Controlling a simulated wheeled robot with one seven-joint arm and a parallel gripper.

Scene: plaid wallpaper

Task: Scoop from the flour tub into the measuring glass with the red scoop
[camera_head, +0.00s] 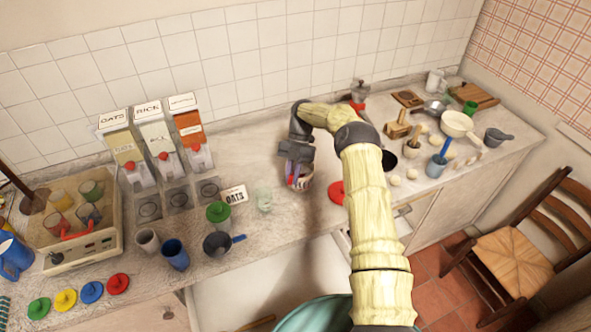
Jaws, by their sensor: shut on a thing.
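My gripper (294,180) points down over the middle of the counter and is shut on a narrow red thing, which looks like the red scoop's handle (291,171). The rest of the scoop is hidden by the gripper, so I cannot tell whether it holds flour. A grey rounded container, possibly the flour tub, shows partly right behind the fingers; its contents are not visible. A clear greenish glass (264,199), likely the measuring glass, stands upright just left of my gripper, apart from it.
A green-topped cup (218,212) and dark pan (217,244) are left of the glass. Bowls and mugs crowd the right.

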